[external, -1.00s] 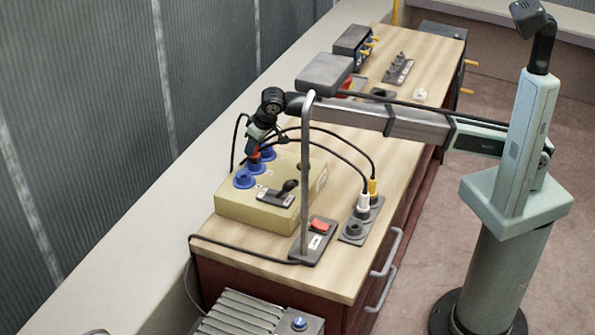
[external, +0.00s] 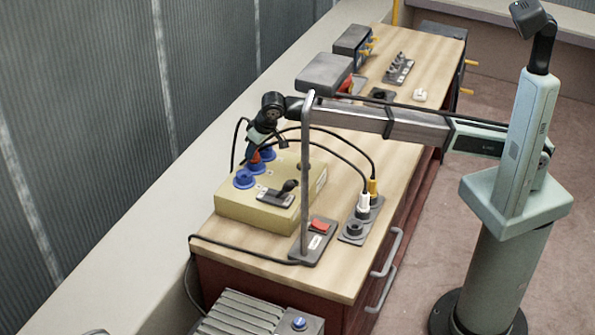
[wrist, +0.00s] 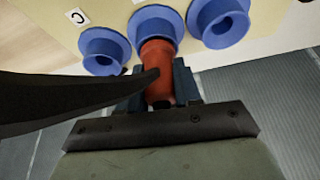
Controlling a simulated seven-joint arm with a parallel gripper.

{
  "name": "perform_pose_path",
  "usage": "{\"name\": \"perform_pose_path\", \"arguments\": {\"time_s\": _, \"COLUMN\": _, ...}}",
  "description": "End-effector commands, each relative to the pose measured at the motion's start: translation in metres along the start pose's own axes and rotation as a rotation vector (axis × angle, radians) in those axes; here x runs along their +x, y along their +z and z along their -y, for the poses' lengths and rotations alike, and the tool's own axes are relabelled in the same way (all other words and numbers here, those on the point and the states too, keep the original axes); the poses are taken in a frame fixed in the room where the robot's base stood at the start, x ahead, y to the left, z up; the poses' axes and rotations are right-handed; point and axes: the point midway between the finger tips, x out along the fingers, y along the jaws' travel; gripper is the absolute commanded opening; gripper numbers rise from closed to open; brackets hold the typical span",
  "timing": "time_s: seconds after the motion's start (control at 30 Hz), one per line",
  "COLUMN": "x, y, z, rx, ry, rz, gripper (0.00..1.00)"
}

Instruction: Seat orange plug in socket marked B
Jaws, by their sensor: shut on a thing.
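The orange plug (wrist: 157,72) is held between the two fingers of my gripper (wrist: 158,85), which is shut on it. Its far end meets the middle blue socket (wrist: 154,15) in the wrist view; how deep it sits cannot be told. Blue sockets stand on either side, one at left (wrist: 100,62) near a label C (wrist: 77,16) and one at right (wrist: 232,35). No label B is readable. In the external view my gripper (external: 254,150) is over the yellow box (external: 232,207), with a little orange showing below it.
A black lever switch (external: 278,195) is on the box top. A grey upright post (external: 307,180) stands in front of the box, by a red switch (external: 319,226). White (external: 364,201) and yellow (external: 373,188) plugs with black cables stand to the right. A dark cable (wrist: 70,100) crosses the wrist view.

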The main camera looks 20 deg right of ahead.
Motion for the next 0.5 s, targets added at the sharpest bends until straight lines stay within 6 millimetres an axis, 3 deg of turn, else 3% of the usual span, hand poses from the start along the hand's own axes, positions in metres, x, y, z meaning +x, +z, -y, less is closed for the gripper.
{"name": "perform_pose_path", "arguments": {"time_s": 0.27, "x": 0.0004, "y": 0.0001, "z": 0.0, "rx": 0.0, "ry": 0.0, "rz": -0.001, "gripper": 0.0}}
{"name": "perform_pose_path", "arguments": {"time_s": 0.3, "x": 0.0004, "y": 0.0, "z": 0.0001, "rx": 0.0, "ry": 0.0, "rz": -0.001, "gripper": 0.35}}
{"name": "perform_pose_path", "arguments": {"time_s": 0.5, "x": 0.0004, "y": 0.0001, "z": 0.0, "rx": 0.0, "ry": 0.0, "rz": 0.0, "gripper": 0.54}}
